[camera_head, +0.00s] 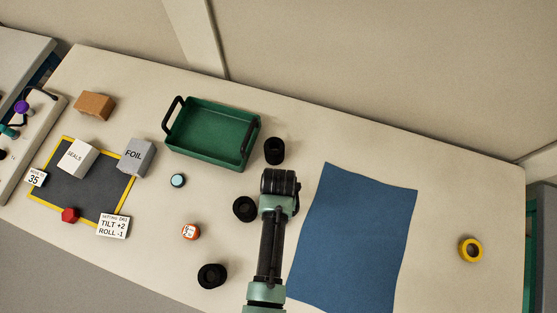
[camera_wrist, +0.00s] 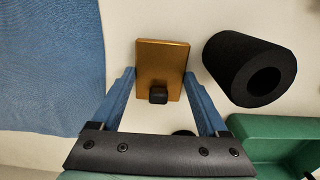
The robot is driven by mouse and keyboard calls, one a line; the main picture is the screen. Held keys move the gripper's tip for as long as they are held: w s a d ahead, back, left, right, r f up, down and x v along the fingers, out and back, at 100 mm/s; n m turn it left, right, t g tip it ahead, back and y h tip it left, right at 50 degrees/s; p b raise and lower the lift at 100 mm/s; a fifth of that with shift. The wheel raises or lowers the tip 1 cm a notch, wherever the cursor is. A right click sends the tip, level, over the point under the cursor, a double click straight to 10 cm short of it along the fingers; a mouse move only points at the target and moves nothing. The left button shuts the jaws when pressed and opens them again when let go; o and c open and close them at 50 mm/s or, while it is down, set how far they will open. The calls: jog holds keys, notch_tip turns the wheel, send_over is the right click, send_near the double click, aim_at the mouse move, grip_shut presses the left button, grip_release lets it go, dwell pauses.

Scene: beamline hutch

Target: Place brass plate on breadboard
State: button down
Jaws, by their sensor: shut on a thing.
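The brass plate (camera_wrist: 172,58) is a small gold-brown rectangle with a black knob on its near part, in the wrist view. My gripper (camera_wrist: 162,74) has its two blue fingers on either side of the plate and is shut on it. I cannot tell whether the plate touches the table. In the head view my arm hides the plate and the fingertips. A dark grey panel with a yellow border (camera_head: 88,190) lies at the left; I cannot tell whether it is the breadboard or whether that is the pale platform (camera_head: 36,128) beside it, carrying small coloured knobs.
A black hollow cylinder (camera_wrist: 232,62) stands close right of the plate. A green tray (camera_head: 212,135), several black rolls (camera_head: 245,209), a blue cloth (camera_head: 355,240) and yellow tape (camera_head: 470,250) are on the table. Boxes (camera_head: 137,157) and cards (camera_head: 113,227) crowd the yellow-edged panel.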

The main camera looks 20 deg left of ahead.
jog(key=shift+f, duration=0.3)
jog(key=shift+f, duration=0.1)
grip_release()
